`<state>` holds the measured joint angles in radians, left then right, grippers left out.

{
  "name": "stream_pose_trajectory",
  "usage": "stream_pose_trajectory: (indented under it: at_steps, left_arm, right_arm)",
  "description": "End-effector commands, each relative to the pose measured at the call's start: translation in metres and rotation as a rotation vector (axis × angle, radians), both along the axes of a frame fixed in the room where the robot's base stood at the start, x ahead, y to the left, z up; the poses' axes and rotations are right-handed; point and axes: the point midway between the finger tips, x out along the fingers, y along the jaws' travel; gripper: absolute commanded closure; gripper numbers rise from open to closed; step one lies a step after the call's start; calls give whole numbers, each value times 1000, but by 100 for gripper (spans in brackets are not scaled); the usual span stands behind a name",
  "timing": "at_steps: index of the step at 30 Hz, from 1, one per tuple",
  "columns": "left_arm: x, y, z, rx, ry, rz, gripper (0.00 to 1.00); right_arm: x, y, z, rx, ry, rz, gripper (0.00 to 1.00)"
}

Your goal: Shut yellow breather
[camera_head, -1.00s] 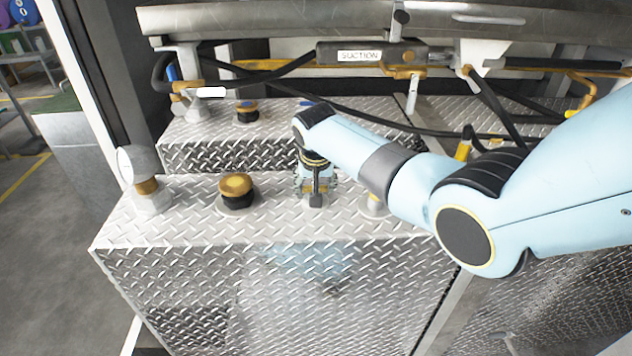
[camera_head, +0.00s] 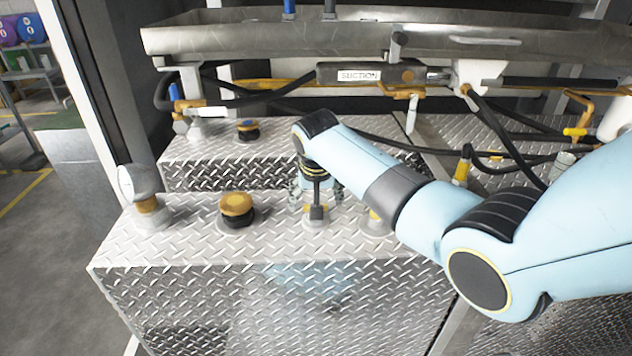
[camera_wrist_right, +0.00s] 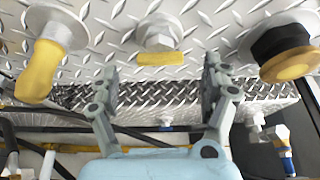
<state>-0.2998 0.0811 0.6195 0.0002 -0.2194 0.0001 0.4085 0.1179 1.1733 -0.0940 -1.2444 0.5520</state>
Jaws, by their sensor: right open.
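In the right wrist view, a metal fitting with a yellow flap (camera_wrist_right: 160,58) lies ahead, between the lines of my right gripper's fingers. A yellow angled spout (camera_wrist_right: 38,72) is at the left, and an orange-yellow cap on a black base (camera_wrist_right: 288,62) is at the right. I cannot tell which is the yellow breather. My right gripper (camera_wrist_right: 161,75) is open and empty. In the head view, my right gripper (camera_head: 317,192) points down over the middle fitting, largely hiding it. The orange-yellow cap (camera_head: 236,205) stands to its left. My left gripper is not in view.
A round-headed fitting (camera_head: 145,198) stands at the left of the diamond-plate box (camera_head: 180,245). A smaller cap (camera_head: 248,129) sits on the rear box. Black hoses and a pipe assembly labelled SUCTION (camera_head: 360,75) cross behind my arm.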

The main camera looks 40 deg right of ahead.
Motion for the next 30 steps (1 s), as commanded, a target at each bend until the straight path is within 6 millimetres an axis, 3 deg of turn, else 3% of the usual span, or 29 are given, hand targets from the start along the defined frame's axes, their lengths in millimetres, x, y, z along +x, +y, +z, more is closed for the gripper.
stream_pose_trajectory:
  at_steps: [6,12,30]
  left_arm:
    - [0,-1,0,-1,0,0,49]
    - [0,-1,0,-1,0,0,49]
    - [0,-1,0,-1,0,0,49]
  right_arm:
    - [-14,10,44,1,-4,0,19]
    - [-25,17,73,1,-3,0,19]
    - [-28,18,81,0,0,0,19]
